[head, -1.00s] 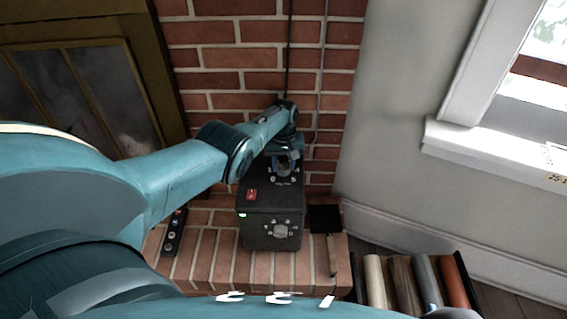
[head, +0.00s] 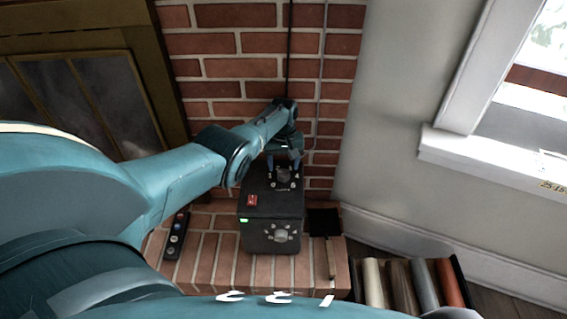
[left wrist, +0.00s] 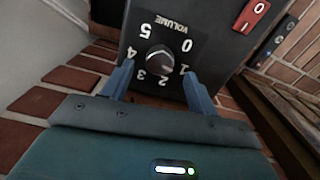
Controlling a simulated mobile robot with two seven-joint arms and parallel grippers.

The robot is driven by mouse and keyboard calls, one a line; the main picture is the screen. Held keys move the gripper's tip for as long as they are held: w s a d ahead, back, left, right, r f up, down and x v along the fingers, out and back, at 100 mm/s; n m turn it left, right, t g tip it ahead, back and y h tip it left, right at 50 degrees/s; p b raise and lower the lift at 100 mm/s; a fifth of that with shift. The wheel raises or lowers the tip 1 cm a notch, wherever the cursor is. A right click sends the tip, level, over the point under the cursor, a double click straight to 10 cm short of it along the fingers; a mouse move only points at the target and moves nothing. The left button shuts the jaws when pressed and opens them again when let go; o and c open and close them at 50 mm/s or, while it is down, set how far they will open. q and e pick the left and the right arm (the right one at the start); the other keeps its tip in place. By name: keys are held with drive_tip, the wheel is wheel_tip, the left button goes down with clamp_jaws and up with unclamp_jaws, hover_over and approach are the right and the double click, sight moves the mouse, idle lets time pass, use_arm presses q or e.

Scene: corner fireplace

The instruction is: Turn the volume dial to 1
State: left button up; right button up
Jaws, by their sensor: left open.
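The volume dial (left wrist: 159,60) is a round dark knob on the top face of a black box (head: 257,210). White digits 0 to 5 and the word VOLUME ring it in the left wrist view. The knob also shows in the head view (head: 284,177). Which digit it points to I cannot tell for sure. My left gripper (left wrist: 158,84) is open, its two blue fingers on either side of the lower part of the dial label, apart from the knob. In the head view the left gripper (head: 284,162) is just behind the knob, over the box top. My right gripper is not in view.
A red rocker switch (head: 252,200) sits on the box top, with a second knob (head: 281,235) on its front face. A dark strip with buttons (head: 175,237) lies on the brick ledge to the left. A brick wall rises behind.

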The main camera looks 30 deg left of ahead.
sight(283, 172)
use_arm(q)
wheel_tip(283, 172, up, 5)
drive_tip(key=p, duration=0.2)
drive_tip(key=shift+f+p, duration=0.1)
drive_tip(key=shift+p, duration=0.25)
wheel_tip(283, 172, up, 5)
drive_tip(key=p, duration=0.2)
drive_tip(key=shift+p, duration=0.3)
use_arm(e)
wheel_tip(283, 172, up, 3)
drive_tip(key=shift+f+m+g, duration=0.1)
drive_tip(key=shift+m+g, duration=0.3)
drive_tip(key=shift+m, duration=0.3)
